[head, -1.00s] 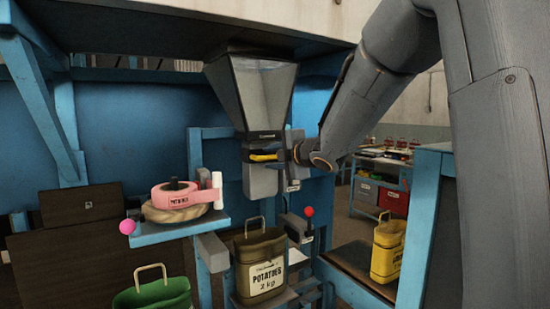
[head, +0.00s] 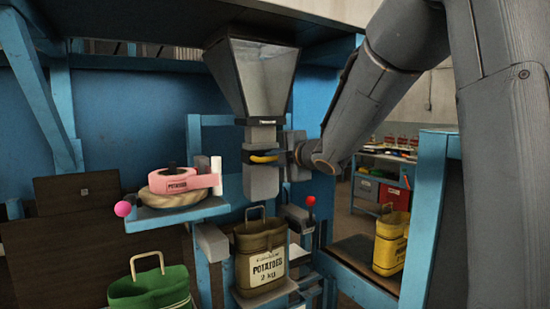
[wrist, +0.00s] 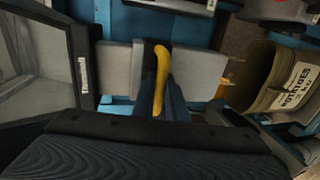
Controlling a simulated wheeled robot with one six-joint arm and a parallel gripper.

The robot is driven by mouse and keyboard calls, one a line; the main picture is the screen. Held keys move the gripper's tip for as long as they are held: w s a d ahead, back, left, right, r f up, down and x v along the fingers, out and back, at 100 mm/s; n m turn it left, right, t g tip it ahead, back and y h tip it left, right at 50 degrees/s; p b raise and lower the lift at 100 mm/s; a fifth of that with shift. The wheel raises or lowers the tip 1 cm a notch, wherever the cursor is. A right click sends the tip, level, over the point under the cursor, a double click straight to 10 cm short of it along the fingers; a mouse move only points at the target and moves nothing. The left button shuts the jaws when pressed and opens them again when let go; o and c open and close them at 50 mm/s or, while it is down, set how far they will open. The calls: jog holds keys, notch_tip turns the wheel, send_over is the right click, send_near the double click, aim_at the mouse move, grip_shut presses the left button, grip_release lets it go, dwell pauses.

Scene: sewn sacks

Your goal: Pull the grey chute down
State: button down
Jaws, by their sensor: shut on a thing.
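The grey chute (head: 263,181) hangs under the clear-sided hopper (head: 254,85), with a narrower grey neck showing between them. A yellow handle (head: 264,158) crosses the front of the chute on a dark band. My gripper (head: 281,157) reaches in from the right and is shut on the handle. In the wrist view the yellow handle (wrist: 162,72) lies at my dark fingers (wrist: 154,92), with the chute (wrist: 198,74) behind it. The open potato sack (head: 261,257) stands upright below. The chute's lower end is above the sack's mouth, apart from it.
A red-knobbed lever (head: 310,201) stands right of the chute. A green sack (head: 150,290) is at lower left and a yellow sack (head: 391,243) at right. A blue post (head: 424,210) stands near my arm.

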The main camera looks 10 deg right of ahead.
notch_tip(320, 180, down, 12)
jog(key=b, duration=0.9)
jog(key=shift+r, duration=0.1)
jog(key=c, duration=1.8)
grip_release()
jog(key=shift+a, duration=0.1)
jog(key=shift+o, duration=0.2)
jog(key=shift+s, duration=0.2)
send_near(266, 196)
jog(key=shift+b+v, duration=0.3)
jog(key=shift+v, duration=0.85)
